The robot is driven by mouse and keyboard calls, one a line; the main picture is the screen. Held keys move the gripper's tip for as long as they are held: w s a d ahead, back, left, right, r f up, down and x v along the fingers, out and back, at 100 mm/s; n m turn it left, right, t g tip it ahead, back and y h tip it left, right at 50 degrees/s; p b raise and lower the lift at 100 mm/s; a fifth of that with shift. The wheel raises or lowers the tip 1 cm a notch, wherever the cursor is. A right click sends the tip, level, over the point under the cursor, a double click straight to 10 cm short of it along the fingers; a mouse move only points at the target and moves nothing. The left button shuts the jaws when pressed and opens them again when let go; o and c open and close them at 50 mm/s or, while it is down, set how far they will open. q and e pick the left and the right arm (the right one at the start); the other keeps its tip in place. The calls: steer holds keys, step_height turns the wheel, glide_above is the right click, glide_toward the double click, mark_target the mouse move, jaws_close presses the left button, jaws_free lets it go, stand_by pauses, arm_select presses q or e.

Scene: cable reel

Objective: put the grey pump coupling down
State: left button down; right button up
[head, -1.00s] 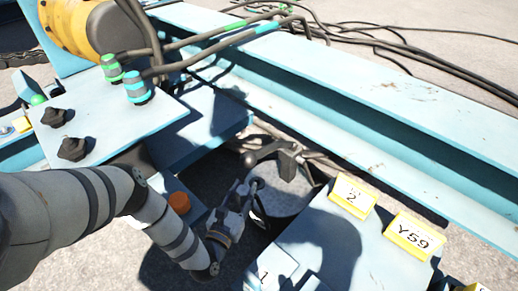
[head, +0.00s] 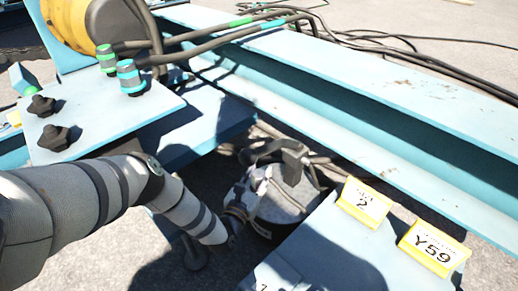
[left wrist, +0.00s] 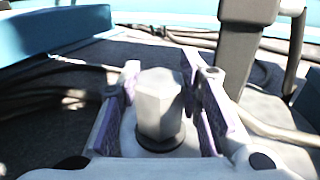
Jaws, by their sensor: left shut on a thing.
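The grey pump coupling (left wrist: 160,105) is a light grey six-sided piece with a dark ring at its foot. It stands upright in the left wrist view, between the purple-lined fingers of my left gripper (left wrist: 165,100), which is shut on it. In the head view my left gripper (head: 250,195) is low between the blue frames, at the left side of a round grey top (head: 282,208). The coupling is too small and covered to make out there. Whether its foot touches a surface I cannot tell. My right gripper is not in view.
A dark upright post with an arm (head: 292,162) stands close behind my gripper. A blue box (head: 335,245) with yellow tags (head: 362,202) is to the right. A blue panel with black knobs (head: 53,138) is at left. Cables (head: 325,170) run behind, along the blue beam (head: 400,95).

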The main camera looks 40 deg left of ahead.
arm_select(q)
steer(key=c, duration=1.2)
jaws_free()
steer(key=shift+f, duration=0.1)
steer(key=shift+o, duration=0.2)
steer(key=p+v, duration=0.2)
steer(key=v, duration=0.1)
steer(key=r+p+v, duration=0.1)
steer(key=v, duration=0.1)
steer(key=p+v, duration=0.1)
steer(key=v, duration=0.6)
steer(key=shift+f+p, duration=0.25)
steer(key=shift+p, duration=0.05)
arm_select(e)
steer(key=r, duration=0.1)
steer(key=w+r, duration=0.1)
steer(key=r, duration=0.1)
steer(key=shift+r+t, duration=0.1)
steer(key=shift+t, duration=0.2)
arm_select(q)
steer(key=shift+s+f, duration=0.1)
